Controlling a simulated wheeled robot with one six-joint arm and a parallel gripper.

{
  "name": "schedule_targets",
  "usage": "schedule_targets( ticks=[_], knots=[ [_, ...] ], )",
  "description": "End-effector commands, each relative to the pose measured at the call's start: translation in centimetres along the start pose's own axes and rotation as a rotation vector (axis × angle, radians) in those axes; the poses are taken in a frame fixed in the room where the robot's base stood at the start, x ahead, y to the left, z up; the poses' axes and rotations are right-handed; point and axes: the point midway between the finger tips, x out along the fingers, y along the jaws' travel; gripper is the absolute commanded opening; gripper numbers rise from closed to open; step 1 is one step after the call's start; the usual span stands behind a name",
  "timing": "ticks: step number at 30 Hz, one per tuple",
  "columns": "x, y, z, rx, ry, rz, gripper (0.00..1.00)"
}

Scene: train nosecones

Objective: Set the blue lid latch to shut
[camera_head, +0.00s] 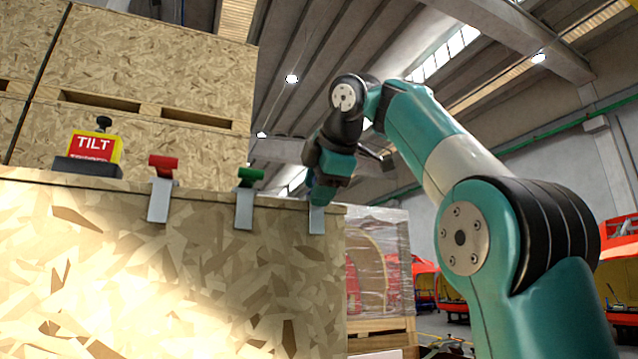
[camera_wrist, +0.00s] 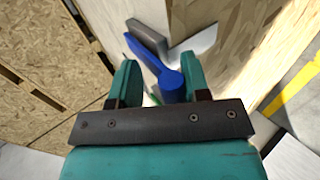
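The blue lid latch (camera_wrist: 172,82) shows in the wrist view as a blue lever with a rounded end. Its lever slants up and left toward a grey metal piece. My gripper (camera_wrist: 160,64) is open, with one teal finger on each side of the lever. The lever lies closer to the right finger; I cannot tell if they touch. In the head view my gripper (camera_head: 322,190) is at the crate's top right edge and hides the blue lever. Only the latch's metal plate (camera_head: 317,221) shows below it.
The wooden crate (camera_head: 120,265) also carries a red latch (camera_head: 162,166) and a green latch (camera_head: 250,177) along its top edge. A TILT indicator box (camera_head: 93,148) sits at the left. Taller crates (camera_head: 150,65) stand behind. A wrapped pallet (camera_head: 378,262) is at the right.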

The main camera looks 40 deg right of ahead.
Motion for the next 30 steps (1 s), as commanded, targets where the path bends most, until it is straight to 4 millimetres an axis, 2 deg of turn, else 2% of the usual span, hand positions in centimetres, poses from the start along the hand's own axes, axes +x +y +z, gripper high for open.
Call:
schedule_targets(
  ticks=[14,17,27,30],
  knots=[
    [-0.7,0.3,0.0,0.002,0.001,0.013,0.44],
    [-1.8,0.5,0.0,0.001,0.000,0.015,0.44],
    [-9.2,0.9,-0.1,0.003,0.000,0.013,0.44],
    [-9.8,0.2,-0.2,-0.002,0.000,0.016,0.44]
  ],
)
